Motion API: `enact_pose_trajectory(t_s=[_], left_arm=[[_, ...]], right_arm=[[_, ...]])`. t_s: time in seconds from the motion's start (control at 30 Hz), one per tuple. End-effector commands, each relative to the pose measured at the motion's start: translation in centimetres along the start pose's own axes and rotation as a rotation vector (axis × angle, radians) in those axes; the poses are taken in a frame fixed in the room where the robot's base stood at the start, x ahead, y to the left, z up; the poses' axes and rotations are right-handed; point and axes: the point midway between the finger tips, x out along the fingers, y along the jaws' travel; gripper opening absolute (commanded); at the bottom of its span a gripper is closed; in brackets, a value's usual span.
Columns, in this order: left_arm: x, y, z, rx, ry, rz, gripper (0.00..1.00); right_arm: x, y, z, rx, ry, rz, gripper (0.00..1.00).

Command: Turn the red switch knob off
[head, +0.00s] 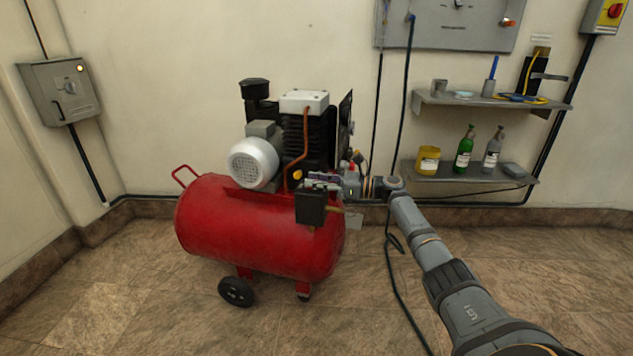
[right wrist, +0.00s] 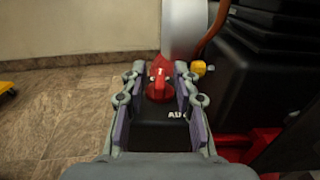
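A red switch knob (right wrist: 158,84) sits on top of a black switch box (right wrist: 155,132) with partly visible white lettering, in the right wrist view. The box (head: 311,208) also shows at the right end of the red compressor in the head view. The knob is hidden in the head view. My right gripper (right wrist: 157,82) is open, with its purple-padded fingers on either side of the knob and visible gaps between. In the head view it (head: 325,182) is small, just above the box. My left gripper is in neither view.
The red compressor tank (head: 255,230) stands on the floor, with its motor and black pump above. A yellow box with another red knob (head: 615,12) is on the wall at top right. Shelves (head: 470,175) with bottles stand at right. A black cable (head: 395,285) lies on the floor.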

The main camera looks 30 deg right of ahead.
Motion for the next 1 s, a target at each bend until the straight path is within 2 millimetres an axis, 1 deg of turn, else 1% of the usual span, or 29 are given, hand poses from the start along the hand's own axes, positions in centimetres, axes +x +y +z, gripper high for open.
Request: enact_pose_trajectory(t_s=[0.27, 0.37, 0.47, 0.6, 0.7, 0.8, 0.9, 1.0], left_arm=[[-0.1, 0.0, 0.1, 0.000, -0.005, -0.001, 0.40], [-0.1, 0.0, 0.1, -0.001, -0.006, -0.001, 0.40], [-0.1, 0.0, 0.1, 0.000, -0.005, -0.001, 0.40], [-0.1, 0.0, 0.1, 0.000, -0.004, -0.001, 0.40], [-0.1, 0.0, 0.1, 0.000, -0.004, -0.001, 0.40], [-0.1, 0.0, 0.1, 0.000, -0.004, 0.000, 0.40], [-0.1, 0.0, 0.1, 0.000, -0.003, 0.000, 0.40], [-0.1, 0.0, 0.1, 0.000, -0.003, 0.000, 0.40]], right_arm=[[-0.1, 0.0, -0.2, 0.001, 0.003, 0.000, 0.34], [-0.9, -0.1, -0.2, 0.000, 0.006, -0.001, 0.34], [-2.8, -0.1, -0.3, 0.000, 0.009, -0.003, 0.34], [-6.4, -0.1, -0.3, 0.000, 0.011, -0.002, 0.34], [-8.6, -0.1, -0.3, 0.002, 0.009, -0.001, 0.34], [-10.4, 0.0, -0.3, 0.002, 0.007, -0.001, 0.34], [-11.5, 0.0, -0.2, 0.001, 0.005, 0.000, 0.34], [-12.0, 0.0, -0.2, 0.001, 0.003, 0.001, 0.34]])
